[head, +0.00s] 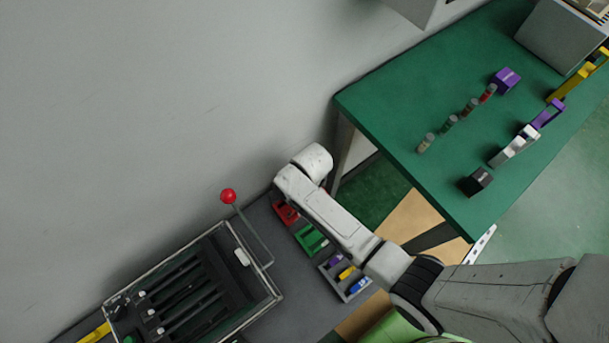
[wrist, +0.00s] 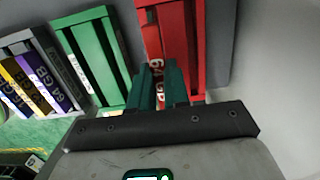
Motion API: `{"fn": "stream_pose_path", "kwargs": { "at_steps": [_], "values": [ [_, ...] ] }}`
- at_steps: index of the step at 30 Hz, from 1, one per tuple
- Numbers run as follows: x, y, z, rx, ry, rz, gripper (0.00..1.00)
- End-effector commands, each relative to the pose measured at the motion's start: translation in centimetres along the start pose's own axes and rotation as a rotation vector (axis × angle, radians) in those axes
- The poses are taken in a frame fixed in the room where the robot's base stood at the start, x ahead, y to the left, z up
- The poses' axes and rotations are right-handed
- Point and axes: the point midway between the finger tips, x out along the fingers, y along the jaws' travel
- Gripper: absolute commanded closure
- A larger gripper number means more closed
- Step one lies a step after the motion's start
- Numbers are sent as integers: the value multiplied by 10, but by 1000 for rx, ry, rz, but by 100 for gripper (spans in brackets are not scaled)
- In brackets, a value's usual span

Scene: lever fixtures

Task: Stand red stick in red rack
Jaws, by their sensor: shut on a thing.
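The red rack (head: 286,212) stands on the grey bench beside my arm in the head view. In the wrist view the red rack (wrist: 183,35) is at the top, just beyond my fingers. My gripper (wrist: 160,86) has dark green fingers, shut on the red stick (wrist: 156,70). Only a narrow red part with pale lettering shows between the fingers. The stick's far end lies against or over the rack's left slot; I cannot tell whether it is seated. In the head view my arm's wrist hides the gripper and the stick.
A green rack (head: 310,239) stands next to the red one. A grey rack (head: 328,281) holds purple, yellow and blue sticks. A lever box (head: 250,313) with a red-knobbed lever (head: 228,196) is at the left. A green table (head: 400,105) with small objects stands at the right.

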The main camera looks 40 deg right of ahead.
Motion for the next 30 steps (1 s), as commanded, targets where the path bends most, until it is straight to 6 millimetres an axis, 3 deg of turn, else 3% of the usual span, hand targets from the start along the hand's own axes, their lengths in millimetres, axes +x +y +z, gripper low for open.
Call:
{"fn": "stream_pose_path", "kwargs": {
  "at_steps": [30],
  "values": [
    [23, 0, -2, 0, 0, 0, 100]
  ]
}}
